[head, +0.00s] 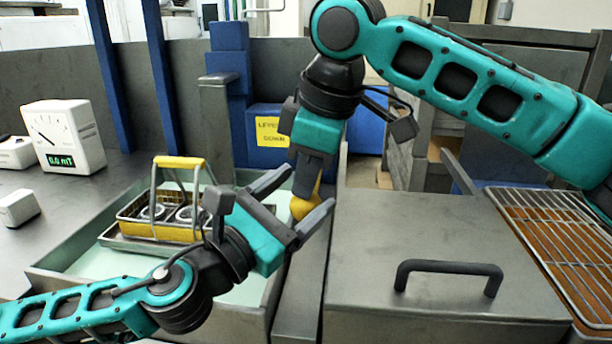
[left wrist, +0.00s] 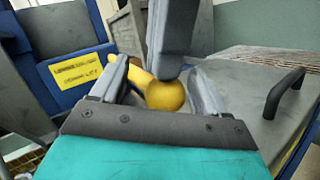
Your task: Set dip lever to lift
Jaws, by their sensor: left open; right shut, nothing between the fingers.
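The dip lever ends in a yellow ball knob (head: 303,207), which also shows in the left wrist view (left wrist: 166,96) with part of its yellow arm. My left gripper (head: 308,190) is open, with its fingers on either side of the knob; I cannot tell whether they touch it. My right gripper (head: 306,186) is shut and empty, pointing down right at the knob and partly hiding the lever. Its fingers also show above the knob in the left wrist view (left wrist: 170,72). A yellow label (head: 271,132) with lever wording is on the blue post behind.
A wire basket (head: 158,232) with a yellow handle holds metal rings in the tank (head: 78,262) at left. A closed grey lid (head: 400,225) with a black handle (head: 449,266) lies right of the lever. A wire rack (head: 555,235) is further right, and a meter (head: 64,135) stands far left.

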